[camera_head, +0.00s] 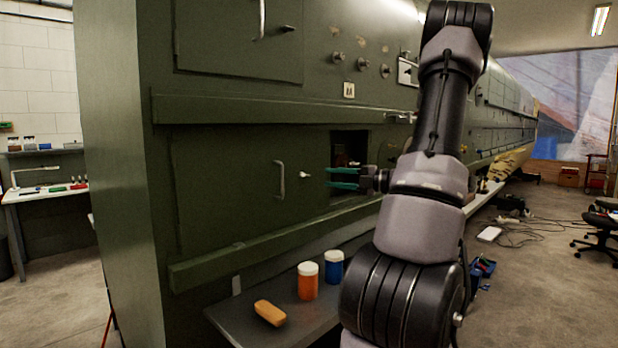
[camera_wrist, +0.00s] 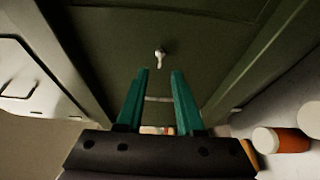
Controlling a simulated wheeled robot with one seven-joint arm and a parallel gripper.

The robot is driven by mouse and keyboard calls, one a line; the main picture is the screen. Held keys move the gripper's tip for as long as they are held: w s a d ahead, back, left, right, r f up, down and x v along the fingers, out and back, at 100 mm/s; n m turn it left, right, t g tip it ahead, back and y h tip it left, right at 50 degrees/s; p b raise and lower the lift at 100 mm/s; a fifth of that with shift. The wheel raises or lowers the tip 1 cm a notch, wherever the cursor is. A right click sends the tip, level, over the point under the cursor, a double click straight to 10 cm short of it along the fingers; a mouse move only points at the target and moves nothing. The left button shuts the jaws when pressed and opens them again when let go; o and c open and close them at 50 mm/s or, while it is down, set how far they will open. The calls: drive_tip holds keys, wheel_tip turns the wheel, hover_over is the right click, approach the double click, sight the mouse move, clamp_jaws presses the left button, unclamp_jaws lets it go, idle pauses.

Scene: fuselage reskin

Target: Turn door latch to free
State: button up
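The green door (camera_head: 225,185) on the fuselage side looks closed and has a bar handle (camera_head: 281,180). A small pale latch (camera_head: 306,173) sticks out near the door's right edge, close to the handle. In the wrist view the latch (camera_wrist: 159,56) lies just beyond the fingertips, roughly centred between them. My gripper (camera_head: 328,178) has teal fingers pointing left towards the latch, with a gap between. In the wrist view my gripper (camera_wrist: 160,73) is open and empty, apart from the latch. A pale bar shows between the fingers; I cannot tell what it is.
An open recess (camera_head: 350,145) lies behind my gripper. Below, a grey bench (camera_head: 245,325) bears an orange bottle (camera_head: 307,283), a blue bottle (camera_head: 334,267) and a tan block (camera_head: 270,313). A green rail (camera_head: 240,262) runs under the door, another (camera_head: 250,110) above it.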

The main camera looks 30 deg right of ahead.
sight(307, 175)
drive_tip(key=x, duration=0.7)
drive_tip(key=shift+a, duration=0.1)
clamp_jaws()
